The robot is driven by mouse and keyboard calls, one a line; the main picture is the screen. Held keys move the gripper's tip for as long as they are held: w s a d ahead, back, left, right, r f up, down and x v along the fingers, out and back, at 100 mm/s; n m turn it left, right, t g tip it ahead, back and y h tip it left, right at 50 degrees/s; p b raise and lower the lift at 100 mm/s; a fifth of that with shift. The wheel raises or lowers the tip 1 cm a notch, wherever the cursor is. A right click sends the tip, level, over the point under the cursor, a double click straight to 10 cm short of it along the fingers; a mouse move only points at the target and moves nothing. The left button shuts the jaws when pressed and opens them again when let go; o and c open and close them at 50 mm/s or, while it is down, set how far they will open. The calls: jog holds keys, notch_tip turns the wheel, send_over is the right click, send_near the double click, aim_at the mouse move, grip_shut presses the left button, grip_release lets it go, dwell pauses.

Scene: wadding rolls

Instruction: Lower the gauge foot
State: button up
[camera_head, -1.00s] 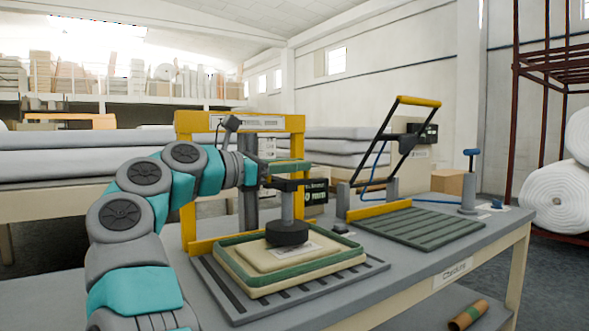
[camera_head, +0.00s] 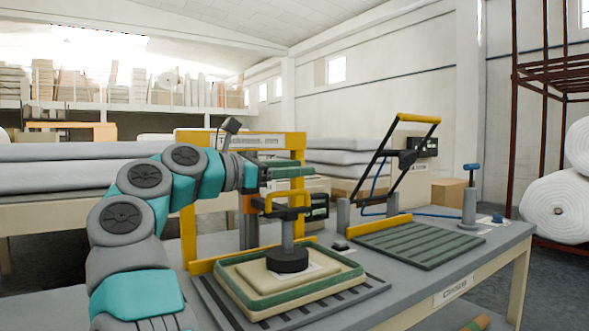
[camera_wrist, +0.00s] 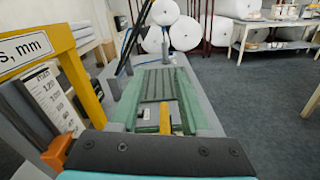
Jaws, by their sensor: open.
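The gauge is a yellow frame (camera_head: 187,222) with an upright column and a black bracket (camera_head: 287,212). A yellow loop handle (camera_head: 289,193) stands on the bracket. The foot is a black disc (camera_head: 288,261) on a grey stem; it appears to rest on the cream pad (camera_head: 262,278) in a green-rimmed tray, though exact contact is hard to tell. My gripper (camera_head: 298,170), with green fingers, is open and empty just above the handle, apart from it. In the wrist view, yellow shows low between the fingers, and a white scale (camera_wrist: 52,97) stands at left.
A dark display (camera_head: 318,207) is behind the bracket. A lever press (camera_head: 390,160) with a ribbed green plate (camera_head: 420,244) stands to the right, with a blue-topped post (camera_head: 470,198) beyond. White rolls (camera_head: 555,208) lie at far right. The table's front edge is clear.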

jog(key=v, duration=0.7)
jog(key=shift+s+a, duration=0.25)
jog(key=shift+a, duration=0.1)
